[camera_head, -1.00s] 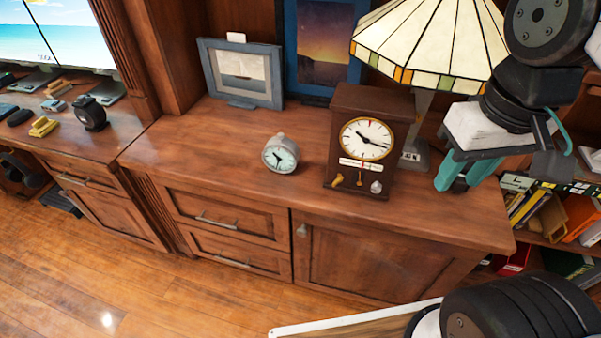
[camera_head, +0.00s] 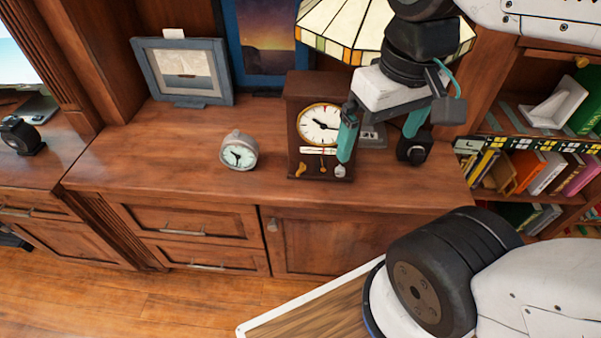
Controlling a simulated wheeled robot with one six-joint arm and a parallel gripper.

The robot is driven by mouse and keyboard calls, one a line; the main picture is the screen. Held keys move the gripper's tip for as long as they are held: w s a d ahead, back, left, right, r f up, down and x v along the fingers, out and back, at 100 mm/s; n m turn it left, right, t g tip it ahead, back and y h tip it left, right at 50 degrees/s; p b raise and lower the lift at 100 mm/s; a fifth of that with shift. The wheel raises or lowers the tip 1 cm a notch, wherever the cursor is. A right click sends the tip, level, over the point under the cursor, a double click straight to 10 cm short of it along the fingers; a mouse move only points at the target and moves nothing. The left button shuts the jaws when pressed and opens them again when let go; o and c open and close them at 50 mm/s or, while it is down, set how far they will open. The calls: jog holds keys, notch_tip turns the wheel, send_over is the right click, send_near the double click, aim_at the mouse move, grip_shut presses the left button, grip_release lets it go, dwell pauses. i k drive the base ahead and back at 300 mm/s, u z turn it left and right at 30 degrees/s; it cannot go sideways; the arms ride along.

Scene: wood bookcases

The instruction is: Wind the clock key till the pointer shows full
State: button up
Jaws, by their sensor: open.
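The dark wooden clock (camera_head: 303,92) stands upright on the cabinet top, with a round white dial (camera_head: 317,122). Below the dial is a pale strip (camera_head: 313,150), too small to read for a pointer. Under it sit a gold key-like piece (camera_head: 300,169), a small gold piece (camera_head: 323,168) and a silver knob (camera_head: 340,171). I cannot tell for sure which one is the winding key. My gripper (camera_head: 379,156) is open, its teal fingers wide apart. One finger overlaps the clock's right front edge in the picture; the other is right of the clock. Contact cannot be told.
A small round alarm clock (camera_head: 239,152) stands left of the wooden clock. A stained-glass lamp (camera_head: 345,30) is behind, partly hidden by my arm. A grey picture frame (camera_head: 147,72) leans at the back left. Bookshelves (camera_head: 545,150) are at the right. The cabinet top (camera_head: 140,150) is clear at left.

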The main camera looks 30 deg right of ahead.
aim_at(302, 168)
jog(key=u, duration=0.45)
jog(key=k, duration=1)
jog(key=z, duration=0.5)
jog(key=i, duration=0.65)
jog(key=z, duration=0.3)
